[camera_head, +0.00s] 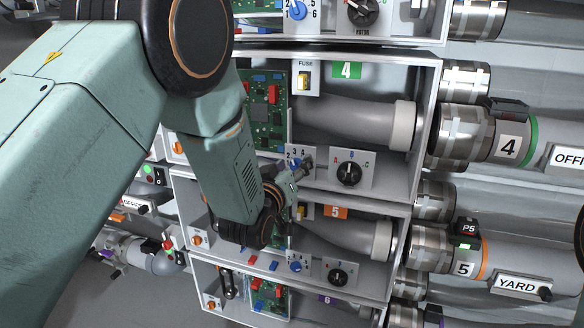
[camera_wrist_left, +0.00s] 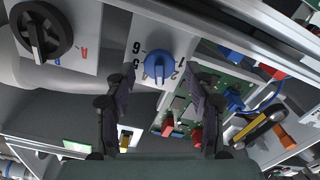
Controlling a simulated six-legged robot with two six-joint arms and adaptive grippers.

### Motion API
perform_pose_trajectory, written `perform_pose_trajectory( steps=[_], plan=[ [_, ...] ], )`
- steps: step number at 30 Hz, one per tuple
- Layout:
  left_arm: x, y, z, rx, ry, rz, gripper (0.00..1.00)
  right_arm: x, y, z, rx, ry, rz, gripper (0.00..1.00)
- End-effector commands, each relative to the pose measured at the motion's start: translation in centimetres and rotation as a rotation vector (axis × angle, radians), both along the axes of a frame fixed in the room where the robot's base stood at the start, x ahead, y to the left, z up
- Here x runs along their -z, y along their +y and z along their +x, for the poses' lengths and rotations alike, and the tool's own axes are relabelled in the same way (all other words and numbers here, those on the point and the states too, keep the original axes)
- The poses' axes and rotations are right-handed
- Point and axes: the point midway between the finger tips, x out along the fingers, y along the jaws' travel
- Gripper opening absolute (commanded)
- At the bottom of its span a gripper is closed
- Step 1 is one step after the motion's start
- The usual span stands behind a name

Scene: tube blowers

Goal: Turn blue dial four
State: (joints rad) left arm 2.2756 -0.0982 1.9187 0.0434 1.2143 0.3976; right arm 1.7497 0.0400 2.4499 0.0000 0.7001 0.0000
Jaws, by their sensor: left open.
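Blue dial four (camera_head: 293,164) is on the front panel of the bay with the green 4 label (camera_head: 347,70), partly hidden by my left gripper. My right gripper is not in view.
A black rotary knob (camera_head: 349,173) sits right of the dial; a yellow fuse switch (camera_head: 303,81) and green circuit board (camera_head: 264,110) are above. Bay five, below, has its own blue dial (camera_head: 295,266) and an orange label (camera_head: 336,212). Metal tubes (camera_head: 470,134) line the right.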

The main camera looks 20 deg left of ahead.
Motion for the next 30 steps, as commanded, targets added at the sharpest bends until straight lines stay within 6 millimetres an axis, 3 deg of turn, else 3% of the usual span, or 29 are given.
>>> perform_pose_trajectory(
  steps=[2,21,30],
  plan=[
    [0.00,-0.01,-0.02,0.000,0.000,0.000,0.55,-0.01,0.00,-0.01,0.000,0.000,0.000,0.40],
    [0.01,0.01,-0.05,0.000,0.000,0.000,0.00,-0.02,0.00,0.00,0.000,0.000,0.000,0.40],
    [-0.03,-0.03,-0.06,-0.001,0.000,0.044,0.00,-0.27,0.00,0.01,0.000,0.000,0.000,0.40]
  ],
)
